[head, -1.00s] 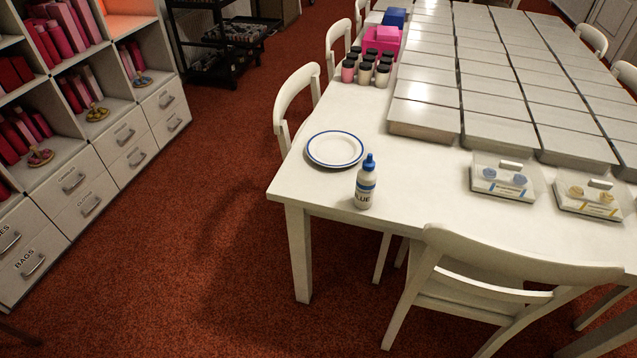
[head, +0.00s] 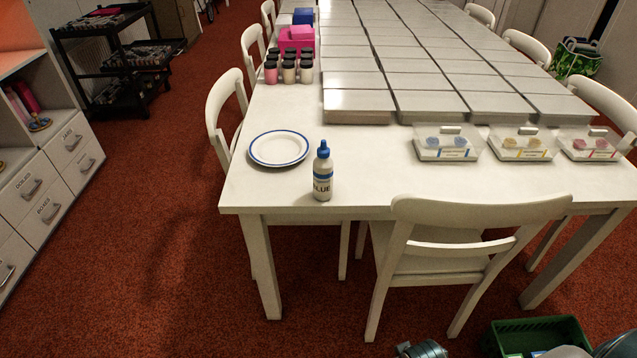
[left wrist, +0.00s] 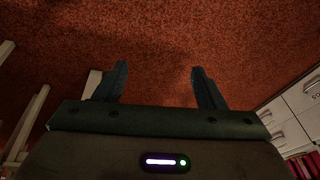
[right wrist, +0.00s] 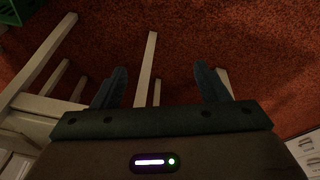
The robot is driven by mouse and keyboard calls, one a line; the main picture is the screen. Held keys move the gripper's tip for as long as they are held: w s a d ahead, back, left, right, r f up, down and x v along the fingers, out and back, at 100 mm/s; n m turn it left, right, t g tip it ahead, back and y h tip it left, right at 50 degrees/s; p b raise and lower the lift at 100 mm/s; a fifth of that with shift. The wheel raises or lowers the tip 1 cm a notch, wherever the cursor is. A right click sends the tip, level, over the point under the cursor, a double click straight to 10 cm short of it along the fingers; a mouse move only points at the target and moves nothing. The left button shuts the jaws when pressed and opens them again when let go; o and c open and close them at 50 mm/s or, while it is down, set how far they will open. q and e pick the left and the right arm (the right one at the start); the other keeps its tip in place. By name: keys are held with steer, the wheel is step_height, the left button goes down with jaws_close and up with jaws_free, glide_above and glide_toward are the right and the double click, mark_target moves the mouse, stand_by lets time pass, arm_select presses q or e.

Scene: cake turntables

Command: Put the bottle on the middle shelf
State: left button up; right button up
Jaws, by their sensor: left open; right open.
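The white glue bottle (head: 322,176) with a blue cap and blue band stands upright near the front left corner of the white table (head: 262,194). A three-tier black shelf cart (head: 116,62) stands at the far left, and a white shelving unit (head: 22,120) with drawers and books is cut off at the left edge. I cannot tell which of these has the task's middle shelf. My left gripper (left wrist: 157,72) is open and empty over the red carpet. My right gripper (right wrist: 160,72) is also open and empty, with chair or table legs beyond it.
A blue-rimmed plate (head: 279,149) lies left of the bottle. Paint jars (head: 289,71) and clear boxes (head: 446,147) stand farther back. A white chair (head: 440,240) blocks the table's front. A green crate (head: 540,335) is on the floor. Carpet (head: 165,220) at left is free.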

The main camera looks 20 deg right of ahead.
step_height(320, 180, up, 5)
steer(key=w+a+t+b, duration=0.1)
steer(key=w+b, duration=0.1)
steer(key=n+t+y+b, duration=0.2)
steer(key=t+y, duration=0.3)
steer(key=t, duration=0.9)
glide_toward(329, 184)
steer(key=d+x, duration=0.1)
steer(key=x, duration=0.4)
steer(key=a+x, duration=0.1)
steer(key=x, duration=0.2)
steer(key=shift+w, duration=0.1)
steer(key=x, duration=0.6)
steer(key=shift+a+r, duration=0.15)
steer(key=c, duration=1.1)
arm_select(q)
step_height(329, 184, up, 12)
steer(key=d+t, duration=0.2)
steer(key=d, duration=0.1)
steer(key=shift+s+h, duration=0.25)
steer(key=shift+h, duration=0.15)
arm_select(e)
steer(key=shift+c, duration=0.2)
